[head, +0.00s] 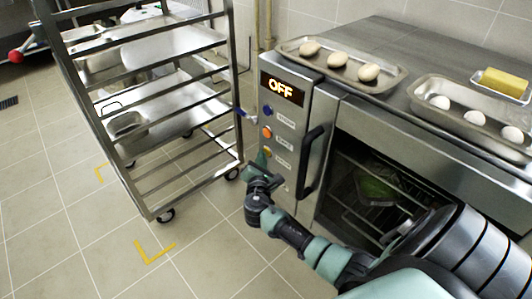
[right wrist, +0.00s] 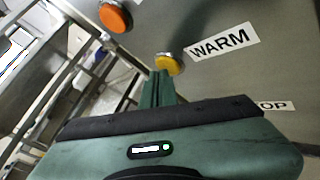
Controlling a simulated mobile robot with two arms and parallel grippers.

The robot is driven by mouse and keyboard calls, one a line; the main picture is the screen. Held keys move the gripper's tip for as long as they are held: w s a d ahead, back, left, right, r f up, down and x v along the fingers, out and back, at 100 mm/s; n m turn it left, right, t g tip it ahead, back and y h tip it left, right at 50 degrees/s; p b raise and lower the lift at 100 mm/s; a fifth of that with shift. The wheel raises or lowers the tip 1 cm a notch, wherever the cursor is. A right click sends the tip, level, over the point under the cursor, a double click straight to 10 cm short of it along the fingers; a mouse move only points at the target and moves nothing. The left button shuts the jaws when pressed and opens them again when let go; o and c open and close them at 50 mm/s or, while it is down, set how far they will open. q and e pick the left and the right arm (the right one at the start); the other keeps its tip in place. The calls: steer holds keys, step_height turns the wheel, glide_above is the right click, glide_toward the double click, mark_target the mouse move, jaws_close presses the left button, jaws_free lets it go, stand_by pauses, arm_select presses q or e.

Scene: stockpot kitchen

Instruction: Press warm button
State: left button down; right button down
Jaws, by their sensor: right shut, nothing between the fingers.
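The oven's control panel carries a column of coloured buttons and a lit display (head: 282,89) that reads OFF. The yellow button (right wrist: 171,63) has a WARM label (right wrist: 222,41) beside it in the right wrist view. My right gripper (head: 262,160) is shut and empty, in front of the panel at the yellow button's height. In the right wrist view its fingertips (right wrist: 158,78) are just below and left of the yellow button; I cannot tell whether they touch it. My left gripper is not in view.
An orange button (right wrist: 115,16) sits above the yellow one, and a blue button (head: 266,111) is higher. The oven door handle (head: 312,160) is right of the panel. A wheeled metal rack (head: 150,110) stands to the left. Trays with eggs (head: 340,66) lie on the oven.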

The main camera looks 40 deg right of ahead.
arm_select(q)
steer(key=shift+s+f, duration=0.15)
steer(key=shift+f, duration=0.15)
arm_select(e)
steer(key=shift+d, duration=0.2)
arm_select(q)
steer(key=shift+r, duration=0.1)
arm_select(e)
steer(key=shift+a, duration=0.15)
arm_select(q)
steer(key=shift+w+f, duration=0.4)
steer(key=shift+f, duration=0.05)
arm_select(e)
steer(key=shift+a, duration=0.7)
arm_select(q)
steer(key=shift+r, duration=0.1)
arm_select(e)
steer(key=shift+s+a, duration=0.1)
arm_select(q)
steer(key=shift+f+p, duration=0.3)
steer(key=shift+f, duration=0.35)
arm_select(e)
steer(key=a, duration=0.4)
steer(key=shift+s+a, duration=0.15)
steer(key=shift+a, duration=0.25)
